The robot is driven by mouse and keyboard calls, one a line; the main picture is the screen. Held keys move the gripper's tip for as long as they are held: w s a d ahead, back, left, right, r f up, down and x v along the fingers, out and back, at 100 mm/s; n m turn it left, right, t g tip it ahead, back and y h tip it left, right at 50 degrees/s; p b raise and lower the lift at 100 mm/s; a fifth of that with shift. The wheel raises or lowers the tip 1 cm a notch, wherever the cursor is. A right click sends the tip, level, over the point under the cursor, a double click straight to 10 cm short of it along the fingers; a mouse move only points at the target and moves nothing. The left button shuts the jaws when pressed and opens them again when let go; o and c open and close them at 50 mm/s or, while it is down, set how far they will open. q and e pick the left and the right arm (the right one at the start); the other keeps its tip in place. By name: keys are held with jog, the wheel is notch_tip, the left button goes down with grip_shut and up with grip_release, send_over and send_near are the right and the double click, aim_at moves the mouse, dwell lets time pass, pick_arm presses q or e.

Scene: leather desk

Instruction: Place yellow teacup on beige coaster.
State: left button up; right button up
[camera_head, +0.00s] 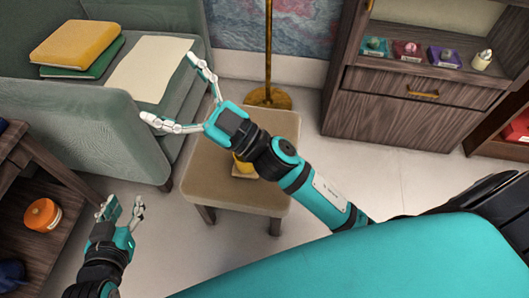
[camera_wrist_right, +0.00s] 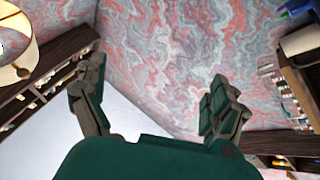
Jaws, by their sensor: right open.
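A small yellow thing, which looks like the teacup (camera_head: 242,166), shows on the leather desk (camera_head: 205,170), mostly hidden behind my right arm. A flat beige piece, which looks like the coaster (camera_head: 241,176), shows just below it in the picture. They seem to overlap, but I cannot tell whether the cup rests on the coaster. My right gripper (camera_head: 168,88) is open and empty, above and to the left of the cup in the picture. In the right wrist view its spread fingers (camera_wrist_right: 156,75) face the wall. My left gripper (camera_head: 122,207) is open and empty, left of the desk.
A grey-green sofa (camera_head: 80,125) holds a yellow book (camera_head: 75,43), a green book and a pale sheet (camera_head: 150,68). A brass lamp base (camera_head: 268,98) stands behind the desk. A wooden cabinet (camera_head: 415,105) is at the right. A shelf with an orange jar (camera_head: 42,215) is at the left.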

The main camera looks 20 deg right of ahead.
jog(key=d+f+m+h, duration=1.1)
jog(key=d+f+h, duration=0.2)
jog(key=h, duration=0.1)
jog(key=s+f+g, duration=0.4)
jog(key=s+f, duration=0.2)
jog(key=f, duration=0.1)
jog(key=shift+s+d+g, duration=0.2)
jog(key=shift+d+g, duration=0.2)
jog(key=shift+f, duration=0.1)
